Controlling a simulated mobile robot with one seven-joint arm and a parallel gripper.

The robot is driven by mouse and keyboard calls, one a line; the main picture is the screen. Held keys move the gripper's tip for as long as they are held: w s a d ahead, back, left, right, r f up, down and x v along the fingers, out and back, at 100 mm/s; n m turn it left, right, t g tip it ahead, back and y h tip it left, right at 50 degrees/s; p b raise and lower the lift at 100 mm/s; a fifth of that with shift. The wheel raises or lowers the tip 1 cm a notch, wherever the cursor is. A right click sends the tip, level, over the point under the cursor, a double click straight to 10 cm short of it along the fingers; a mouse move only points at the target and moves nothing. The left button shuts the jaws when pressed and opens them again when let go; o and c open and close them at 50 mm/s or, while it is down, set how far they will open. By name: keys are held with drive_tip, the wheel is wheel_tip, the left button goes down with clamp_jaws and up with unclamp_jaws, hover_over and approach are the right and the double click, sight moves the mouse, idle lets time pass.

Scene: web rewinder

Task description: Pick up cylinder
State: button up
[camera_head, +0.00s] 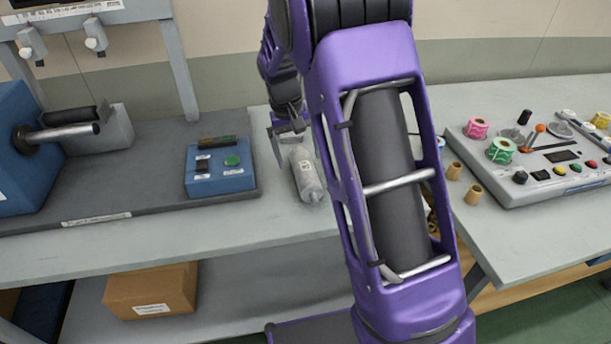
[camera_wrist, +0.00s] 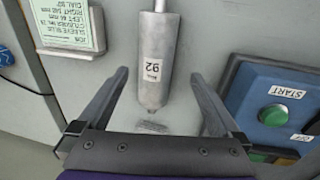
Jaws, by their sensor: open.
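The cylinder (camera_head: 306,175) is a grey metal body with a small white label, lying on the light grey table right of the blue control box. In the wrist view the cylinder (camera_wrist: 153,62) bears a label reading 92, with a thin rod at its far end and a tapered near end. My gripper (camera_wrist: 152,85) is open, with one finger on each side of the cylinder and visible gaps between. Whether the fingers are at its height is hard to tell. In the head view my gripper (camera_head: 291,133) is partly hidden at the cylinder's far end.
The blue control box (camera_head: 220,168) with a green button stands close to the cylinder; it also shows beside the right finger in the wrist view (camera_wrist: 275,105). A printed card (camera_wrist: 67,25) lies at upper left there. A grey console (camera_head: 540,185) and small spools stand at right.

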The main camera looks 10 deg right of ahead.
sight(304, 166)
drive_tip(key=shift+w+d+f+b, duration=0.1)
drive_tip(key=shift+d+f+b, duration=0.15)
drive_tip(key=shift+f, duration=0.7)
drive_tip(key=shift+w+d+f+b, duration=0.1)
drive_tip(key=shift+d+f, duration=0.2)
drive_tip(key=shift+f, duration=0.65)
drive_tip(key=shift+d+f+b, duration=0.2)
drive_tip(key=shift+d+f, duration=0.05)
drive_tip(key=shift+f, duration=0.7)
clamp_jaws()
drive_tip(key=shift+r, duration=0.1)
